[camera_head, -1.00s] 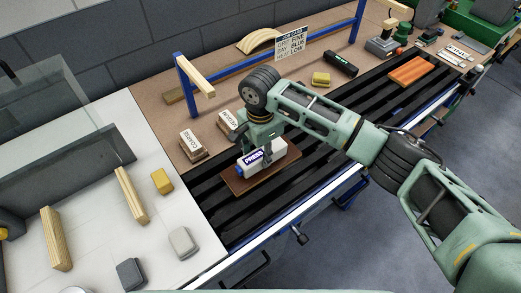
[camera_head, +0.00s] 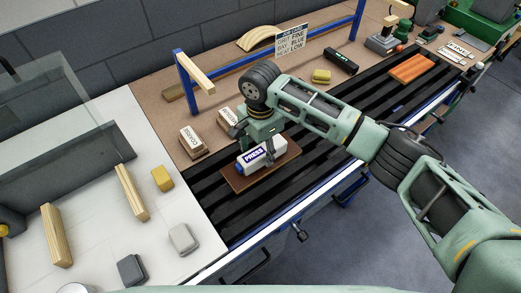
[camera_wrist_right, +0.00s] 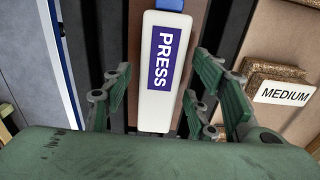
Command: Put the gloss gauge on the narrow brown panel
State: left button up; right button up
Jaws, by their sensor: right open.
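The gloss gauge appears to be the white block with a blue end and a PRESS label (camera_head: 262,156). It lies flat on the narrow brown panel (camera_head: 285,164), which rests on the black slats. My right gripper (camera_head: 254,146) is open just above the gauge, its fingers apart on either side. In the right wrist view, the gauge (camera_wrist_right: 160,112) stands between the spread fingers (camera_wrist_right: 160,70), with a gap on both sides. Only a little of the panel shows there. My left gripper is not in view.
Blocks labelled COARSE (camera_head: 193,140) and MEDIUM (camera_head: 227,118) lie behind on the brown bench. An orange panel (camera_head: 412,68) lies farther right on the slats. A black device with a green light (camera_head: 341,61) and a yellow block (camera_head: 321,76) are at the back.

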aim_at(260, 151)
notch_tip(260, 151, up, 12)
jog(key=b, duration=0.2)
jog(key=shift+f, duration=0.2)
